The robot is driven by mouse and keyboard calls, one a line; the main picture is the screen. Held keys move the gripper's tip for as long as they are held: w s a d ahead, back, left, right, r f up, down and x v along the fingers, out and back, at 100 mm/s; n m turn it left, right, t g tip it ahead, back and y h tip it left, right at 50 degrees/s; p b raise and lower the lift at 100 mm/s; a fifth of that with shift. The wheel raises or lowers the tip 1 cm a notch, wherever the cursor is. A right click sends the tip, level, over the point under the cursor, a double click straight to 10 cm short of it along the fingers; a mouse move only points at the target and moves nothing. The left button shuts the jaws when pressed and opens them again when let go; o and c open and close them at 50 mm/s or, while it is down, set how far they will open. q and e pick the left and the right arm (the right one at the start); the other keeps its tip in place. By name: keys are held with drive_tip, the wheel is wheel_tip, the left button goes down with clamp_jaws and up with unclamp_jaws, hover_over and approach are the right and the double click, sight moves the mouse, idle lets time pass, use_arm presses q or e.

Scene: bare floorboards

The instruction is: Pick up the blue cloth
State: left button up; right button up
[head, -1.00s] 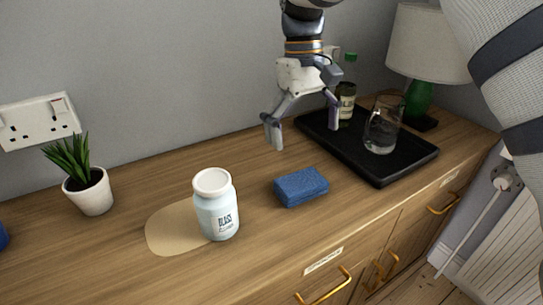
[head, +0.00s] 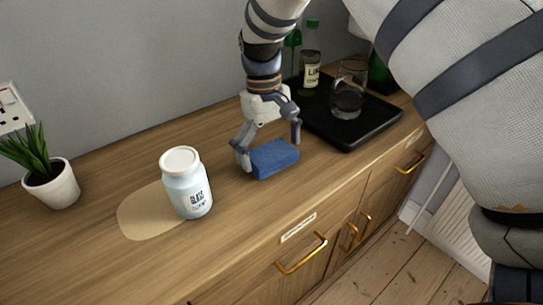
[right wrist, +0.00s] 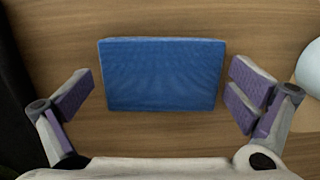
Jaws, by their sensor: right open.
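The blue cloth (head: 275,158) is a thick folded block lying on the wooden cabinet top. In the right wrist view the blue cloth (right wrist: 162,74) lies between the two fingers, with bare wood showing on both sides of it. My right gripper (head: 269,150) is open and low around the cloth, one finger to its left and one to its right. In the right wrist view the right gripper (right wrist: 160,92) is empty, its fingers apart from the cloth. My left gripper is out of view.
A white jar (head: 187,184) stands left of the cloth, partly on a tan mat (head: 136,216). A black tray (head: 378,131) with a glass jug (head: 348,92) and a bottle (head: 311,65) is close on the right. A potted plant (head: 50,183) stands far left.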

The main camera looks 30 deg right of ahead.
sight(272, 153)
drive_tip(key=c, duration=0.9)
drive_tip(key=shift+c, duration=0.2)
drive_tip(key=shift+r, duration=0.25)
wheel_tip(272, 153, up, 3)
drive_tip(key=shift+a+r, duration=0.1)
drive_tip(key=a+r, duration=0.1)
drive_tip(key=s+a+r+p, duration=0.1)
drive_tip(key=r, duration=0.1)
drive_tip(key=s+a+r, duration=0.1)
drive_tip(key=shift+s+r, duration=0.15)
drive_tip(key=shift+r, duration=0.25)
use_arm(q)
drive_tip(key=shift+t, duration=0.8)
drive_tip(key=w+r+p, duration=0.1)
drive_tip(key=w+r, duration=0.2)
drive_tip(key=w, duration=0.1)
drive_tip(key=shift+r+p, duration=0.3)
drive_tip(key=shift+p, duration=0.1)
use_arm(e)
drive_tip(key=s+a+r, duration=0.4)
drive_tip(key=s+a, duration=0.2)
drive_tip(key=a, duration=0.2)
drive_tip(key=shift+s+r, duration=0.2)
drive_tip(key=shift+r, duration=0.05)
